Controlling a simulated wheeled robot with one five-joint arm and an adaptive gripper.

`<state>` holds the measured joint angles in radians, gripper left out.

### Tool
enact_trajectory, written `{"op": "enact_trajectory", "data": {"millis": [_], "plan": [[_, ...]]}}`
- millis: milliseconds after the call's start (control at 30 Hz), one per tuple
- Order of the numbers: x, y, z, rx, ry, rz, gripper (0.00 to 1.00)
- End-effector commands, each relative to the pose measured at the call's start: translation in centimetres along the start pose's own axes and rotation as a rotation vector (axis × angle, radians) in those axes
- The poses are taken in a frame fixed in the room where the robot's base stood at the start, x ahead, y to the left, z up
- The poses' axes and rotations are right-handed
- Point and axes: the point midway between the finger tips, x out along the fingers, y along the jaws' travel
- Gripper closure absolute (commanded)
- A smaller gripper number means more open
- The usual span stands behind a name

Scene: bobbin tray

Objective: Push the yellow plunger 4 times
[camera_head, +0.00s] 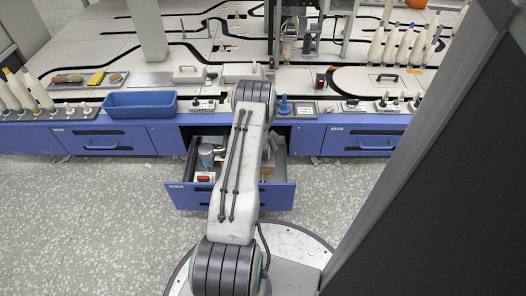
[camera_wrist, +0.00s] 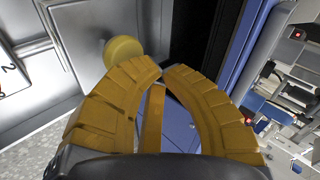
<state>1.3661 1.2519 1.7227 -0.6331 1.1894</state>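The yellow plunger (camera_wrist: 122,49) shows in the wrist view as a round yellow knob on a grey metal panel, left of centre. In the head view the plunger cannot be made out, and my arm hides my gripper.
A blue drawer (camera_head: 187,200) stands open below the bench, with small items inside. A blue bin (camera_head: 140,105) and several cone-shaped bobbins stand on the bench. A dark panel (camera_head: 440,200) blocks the right side of the head view. Speckled floor (camera_head: 90,225) is clear at the left.

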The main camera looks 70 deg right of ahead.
Motion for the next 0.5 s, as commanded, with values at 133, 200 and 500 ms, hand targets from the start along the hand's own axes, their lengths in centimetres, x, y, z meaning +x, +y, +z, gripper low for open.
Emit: {"op": "enact_trajectory", "data": {"millis": [133,200,500], "plan": [[0.0,-0.01,0.0,0.0,0.0,0.0,1.0],[-0.01,-0.01,0.0,0.0,0.0,0.0,1.0],[-0.01,-0.02,-0.01,0.0,0.0,0.0,1.0]]}}
